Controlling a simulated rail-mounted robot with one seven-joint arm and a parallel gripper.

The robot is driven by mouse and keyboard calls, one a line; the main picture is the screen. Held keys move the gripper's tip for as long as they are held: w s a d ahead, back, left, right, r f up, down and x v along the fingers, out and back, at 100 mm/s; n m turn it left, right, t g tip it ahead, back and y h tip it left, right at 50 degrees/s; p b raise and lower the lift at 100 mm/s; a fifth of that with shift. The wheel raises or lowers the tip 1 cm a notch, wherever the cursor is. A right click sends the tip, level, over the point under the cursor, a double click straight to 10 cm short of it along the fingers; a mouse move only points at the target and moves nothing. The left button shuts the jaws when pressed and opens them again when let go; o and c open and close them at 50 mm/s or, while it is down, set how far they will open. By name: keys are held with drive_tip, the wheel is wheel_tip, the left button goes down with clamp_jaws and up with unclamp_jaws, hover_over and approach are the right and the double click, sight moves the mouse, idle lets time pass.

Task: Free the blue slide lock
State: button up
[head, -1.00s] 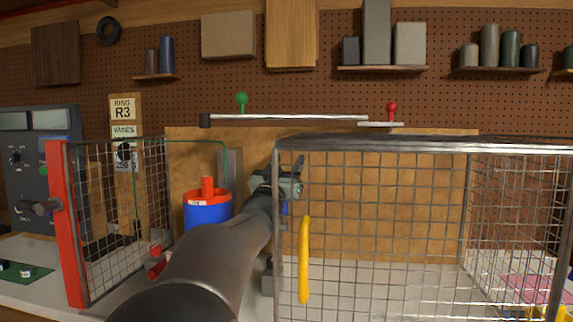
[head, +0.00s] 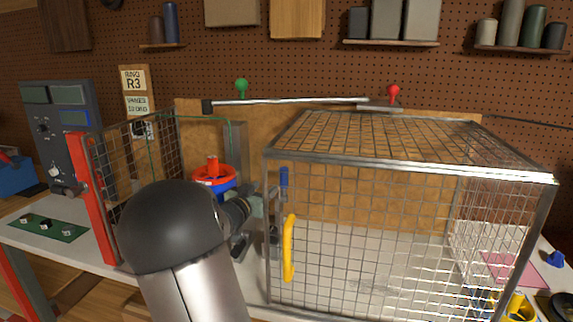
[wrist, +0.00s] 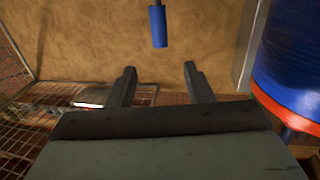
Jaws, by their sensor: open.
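The blue slide lock (head: 284,177) shows in the head view as a small upright blue cylinder at the left edge of the wire cage. In the wrist view the blue handle (wrist: 158,27) hangs on a thin dark stem against the tan board. My gripper (wrist: 160,70) is open and empty; the blue handle lies beyond its fingertips, roughly centred between them, with a visible gap. In the head view my gripper is mostly hidden behind my arm, just left of and below the lock.
A blue drum with a red top (head: 212,174) stands left of my gripper; it is close at the right in the wrist view (wrist: 295,60). The wire cage (head: 410,165) with a yellow handle (head: 289,248) fills the right. A red-edged mesh gate (head: 92,200) stands open at left.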

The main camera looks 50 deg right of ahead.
drive_tip(key=p+x, duration=0.2)
drive_tip(key=x, duration=1.3)
drive_tip(key=shift+d+p, duration=0.3)
drive_tip(key=shift+d, duration=0.1)
